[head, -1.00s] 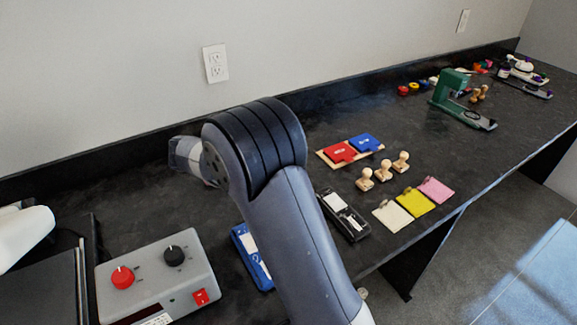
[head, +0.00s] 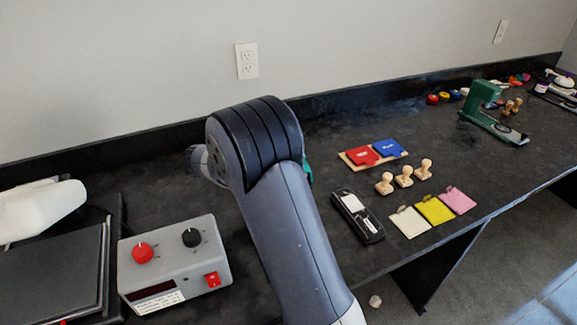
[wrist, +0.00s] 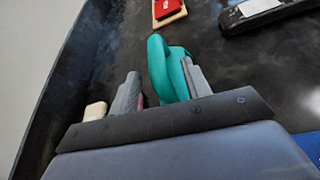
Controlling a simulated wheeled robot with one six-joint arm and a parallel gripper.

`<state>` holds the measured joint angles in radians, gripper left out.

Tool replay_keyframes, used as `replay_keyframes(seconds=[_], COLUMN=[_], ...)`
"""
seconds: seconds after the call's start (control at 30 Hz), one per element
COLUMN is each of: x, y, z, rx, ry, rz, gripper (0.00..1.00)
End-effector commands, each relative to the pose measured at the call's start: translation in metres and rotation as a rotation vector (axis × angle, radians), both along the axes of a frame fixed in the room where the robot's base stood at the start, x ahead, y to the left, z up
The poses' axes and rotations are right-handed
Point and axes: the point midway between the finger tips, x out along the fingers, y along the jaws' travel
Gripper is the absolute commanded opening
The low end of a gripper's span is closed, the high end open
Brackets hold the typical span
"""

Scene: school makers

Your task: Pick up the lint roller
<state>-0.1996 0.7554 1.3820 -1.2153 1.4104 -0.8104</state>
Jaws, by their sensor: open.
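A teal, rounded, handle-like piece (wrist: 165,65) lies on the dark bench in the wrist view, and I take it to be the lint roller. A small teal edge (head: 308,172) also shows behind my arm in the head view. My gripper (wrist: 160,72) is open, with one grey finger on each side of the teal piece's lower part. I cannot tell whether either finger touches it. A bit of pink shows beside the left finger. The roller's other end is hidden by the gripper. My arm hides the gripper in the head view.
A grey control box (head: 172,265) stands at the left front. A black device (head: 357,215), wooden stamps (head: 404,176) and coloured pads (head: 434,210) lie to the right. A board with red and blue pieces (head: 373,153) is behind them. The wall edges the bench at the back.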

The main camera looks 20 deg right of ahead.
Motion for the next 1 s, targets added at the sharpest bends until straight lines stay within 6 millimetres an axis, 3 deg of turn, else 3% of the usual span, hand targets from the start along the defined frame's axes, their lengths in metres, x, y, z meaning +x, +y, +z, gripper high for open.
replay_keyframes(seconds=[0.1,0.33,0.9,1.0], x=[0.0022,0.003,0.0029,0.0029], y=[-0.0144,-0.0164,-0.0161,-0.0161], z=[-0.006,-0.0069,-0.007,-0.0067], rx=[-0.001,0.0,0.0,0.0], ry=[0.0,0.0,0.0,0.0], rz=[-0.001,0.001,0.001,0.001], gripper=[0.46,0.46,0.0,0.0])
